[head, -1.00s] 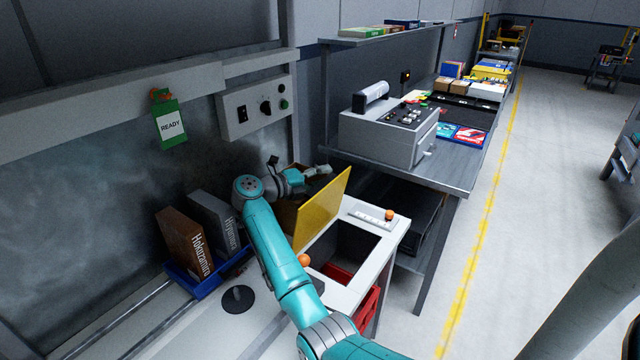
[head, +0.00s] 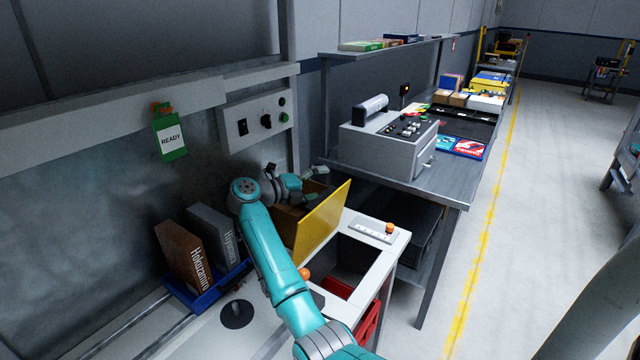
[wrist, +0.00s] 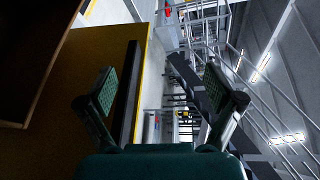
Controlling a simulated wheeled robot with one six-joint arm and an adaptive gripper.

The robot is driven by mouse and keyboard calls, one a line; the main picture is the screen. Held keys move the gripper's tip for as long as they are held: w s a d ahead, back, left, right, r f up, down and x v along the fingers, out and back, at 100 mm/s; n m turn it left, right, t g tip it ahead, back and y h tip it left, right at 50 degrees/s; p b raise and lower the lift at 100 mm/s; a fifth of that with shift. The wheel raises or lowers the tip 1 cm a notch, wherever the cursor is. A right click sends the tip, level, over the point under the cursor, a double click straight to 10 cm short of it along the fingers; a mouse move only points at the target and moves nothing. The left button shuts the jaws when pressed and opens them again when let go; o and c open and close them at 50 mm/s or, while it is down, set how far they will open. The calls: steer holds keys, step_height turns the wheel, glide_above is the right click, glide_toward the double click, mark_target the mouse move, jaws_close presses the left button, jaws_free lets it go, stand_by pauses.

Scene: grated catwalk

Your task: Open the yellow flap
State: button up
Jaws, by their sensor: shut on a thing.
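The yellow flap (head: 322,222) stands raised and steeply tilted at the back left edge of a white bench-top opening (head: 345,262). The opening below it is uncovered, with something red inside. My arm reaches over from the front to the flap's far side. My gripper (wrist: 159,75) is there, and its fingertips are mostly hidden in the head view. In the wrist view the flap's dull yellow-brown face (wrist: 85,100) fills the left, with a dark bar (wrist: 129,95) running between my fingers. The fingers look spread around it; the exact contact is hard to see.
An orange knob (head: 304,273) sits beside the opening and a small panel with an orange ball (head: 389,228) lies right of it. A blue tray (head: 208,287) with two book-like boxes is at left. A wall control box (head: 257,118) hangs behind. A grey machine (head: 390,140) stands on the neighbouring table.

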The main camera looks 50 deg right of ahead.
steer(key=shift+w+a+r, duration=0.2)
steer(key=shift+a+r, duration=0.35)
steer(key=shift+r, duration=0.25)
steer(key=shift+c, duration=0.6)
steer(key=shift+a+r, duration=0.15)
steer(key=shift+a, duration=0.3)
steer(key=c, duration=0.4)
steer(key=shift+f+v, duration=0.25)
steer(key=shift+v, duration=1.35)
steer(key=shift+f+v, duration=0.3)
steer(key=shift+v, duration=1.35)
steer(key=shift+f+v, duration=0.25)
steer(key=shift+v, duration=1.35)
steer(key=shift+w+a+f, duration=0.1)
